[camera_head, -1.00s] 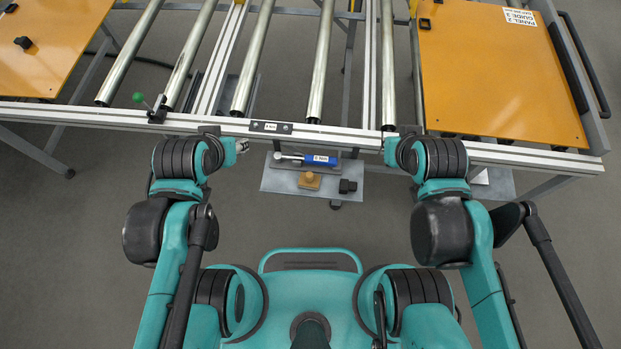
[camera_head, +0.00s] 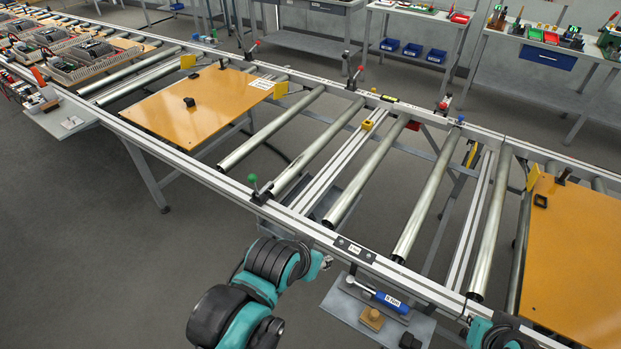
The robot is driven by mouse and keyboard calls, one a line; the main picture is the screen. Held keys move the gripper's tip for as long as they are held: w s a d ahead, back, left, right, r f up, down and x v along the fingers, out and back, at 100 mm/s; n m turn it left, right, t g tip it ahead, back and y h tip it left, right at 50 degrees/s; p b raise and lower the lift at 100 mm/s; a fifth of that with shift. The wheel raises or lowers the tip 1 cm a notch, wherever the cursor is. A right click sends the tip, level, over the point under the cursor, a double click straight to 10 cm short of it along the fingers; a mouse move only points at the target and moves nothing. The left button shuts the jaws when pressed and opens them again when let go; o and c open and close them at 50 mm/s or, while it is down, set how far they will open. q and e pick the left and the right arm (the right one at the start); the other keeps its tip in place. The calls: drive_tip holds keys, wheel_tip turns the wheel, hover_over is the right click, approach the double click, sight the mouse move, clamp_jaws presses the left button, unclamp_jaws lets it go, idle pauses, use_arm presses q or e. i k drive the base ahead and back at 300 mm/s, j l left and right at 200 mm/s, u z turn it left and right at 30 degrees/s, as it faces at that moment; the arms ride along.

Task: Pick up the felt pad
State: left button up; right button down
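I cannot clearly pick out a felt pad. A small shelf (camera_head: 341,304) below the conveyor's near rail holds a blue-handled wrench (camera_head: 390,301), a brown block with a knob (camera_head: 372,318) and a small black part (camera_head: 409,341). My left gripper (camera_head: 326,262) is at the near rail, left of the shelf; its fingers are too small and hidden to read. My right arm's end (camera_head: 480,331) shows at the bottom edge, right of the shelf; its fingers cannot be made out.
Orange panels lie on the roller conveyor at left (camera_head: 195,105) and right (camera_head: 580,265). Bare rollers (camera_head: 270,128) lie between them. A small light plate (camera_head: 65,120) juts from the rail at far left. Benches with blue bins (camera_head: 412,50) stand behind. The floor at left is clear.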

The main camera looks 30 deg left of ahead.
sight(371, 318)
drive_tip(key=k+j+z, duration=0.1)
drive_tip(key=j+z, duration=0.15)
drive_tip(key=k+j+z, duration=0.15)
drive_tip(key=j+z, duration=0.15)
drive_tip(key=j, duration=0.2)
drive_tip(key=k+j+z, duration=0.25)
drive_tip(key=i+j, duration=0.1)
